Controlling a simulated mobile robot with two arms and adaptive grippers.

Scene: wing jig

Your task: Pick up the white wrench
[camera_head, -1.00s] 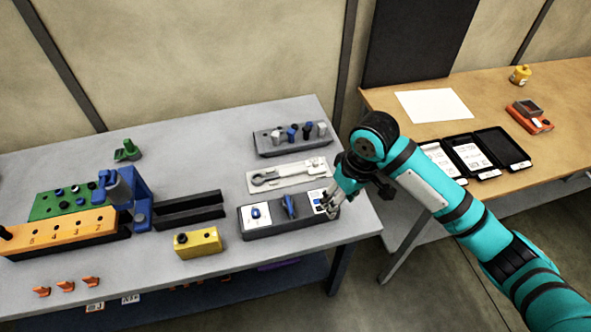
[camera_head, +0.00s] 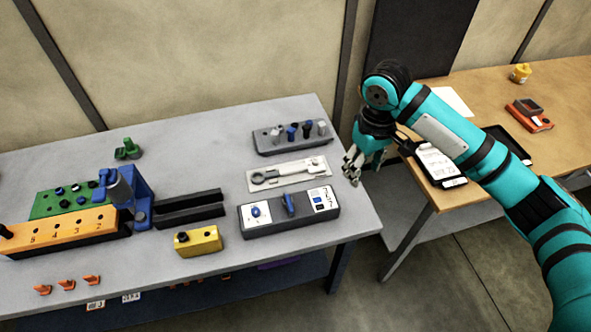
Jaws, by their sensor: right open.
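A wrench (camera_head: 285,172), pale grey in this light, lies flat on a whitish rectangular tray (camera_head: 312,181) near the right side of the grey table. My right gripper (camera_head: 353,170) is open and empty. It hangs above the table's right edge, to the right of the wrench and apart from it, with its fingers pointing down. My left gripper is not in view.
A dark grey control box (camera_head: 318,218) with a blue lever sits in front of the wrench. A grey rack with pegs (camera_head: 270,143) stands behind it. A yellow block (camera_head: 198,241) and a blue clamp (camera_head: 138,195) are further left. A wooden table (camera_head: 470,92) stands at right.

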